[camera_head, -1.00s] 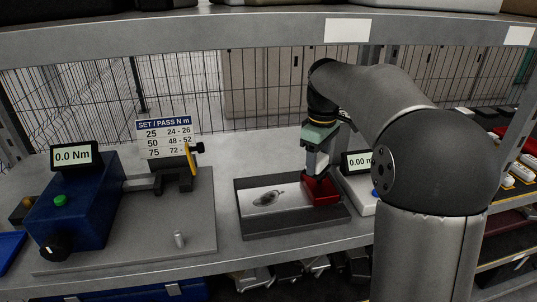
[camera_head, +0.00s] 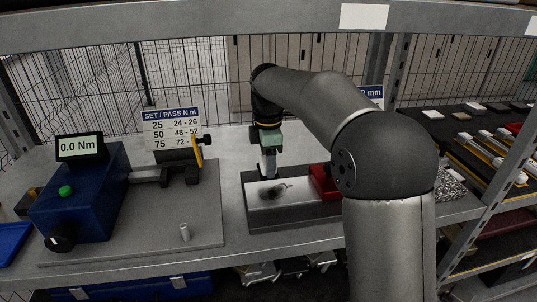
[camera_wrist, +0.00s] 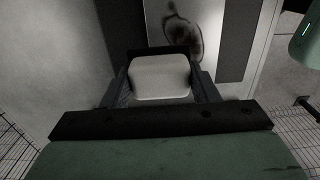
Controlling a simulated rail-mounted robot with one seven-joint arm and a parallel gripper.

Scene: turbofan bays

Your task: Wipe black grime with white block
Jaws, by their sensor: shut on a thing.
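My gripper (camera_head: 268,172) is over the back of the pale metal plate (camera_head: 300,208), just behind the grime. In the wrist view my gripper (camera_wrist: 160,85) is shut on the white block (camera_wrist: 160,75), which sits between both fingers. The black grime (camera_head: 275,191) is a dark smeared ring on the plate. I cannot tell whether the block touches the plate.
A red tray (camera_head: 322,182) stands at the plate's right, partly behind my arm. On the left are a blue torque tester (camera_head: 92,200), a small metal peg (camera_head: 184,232) and a sign (camera_head: 172,128). A wire fence is behind, and a shelf beam (camera_head: 230,30) runs above.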

